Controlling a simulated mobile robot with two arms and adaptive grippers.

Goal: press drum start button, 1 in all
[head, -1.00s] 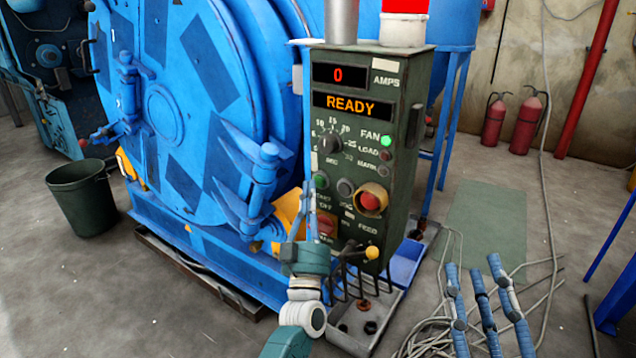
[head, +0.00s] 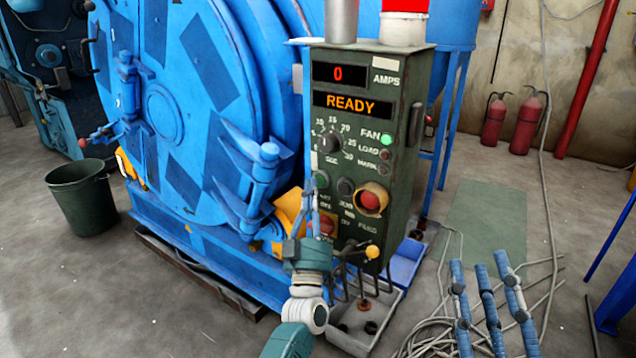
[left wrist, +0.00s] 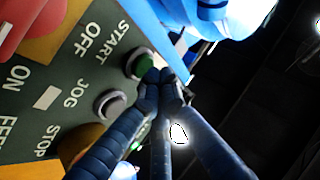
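The start button is a round green button (head: 321,180) on the left side of the dark green control panel (head: 404,100). In the left wrist view the green button (left wrist: 141,64) sits beside the START label. My left gripper (head: 313,192) is in front of the panel, its fingers pointing up at the button. In the left wrist view its blue fingertips (left wrist: 164,76) are drawn together, empty, and overlap the button's lower right edge. I cannot tell whether they touch it. My right gripper (head: 483,268) is at the lower right, its fingers spread and empty.
A grey jog button (head: 345,187) and a red stop button (head: 370,200) are close by. The display (head: 352,106) reads READY. The big blue drum door (head: 165,110) stands left of the panel. A tray (head: 365,325) and cables lie below. Open floor is to the right.

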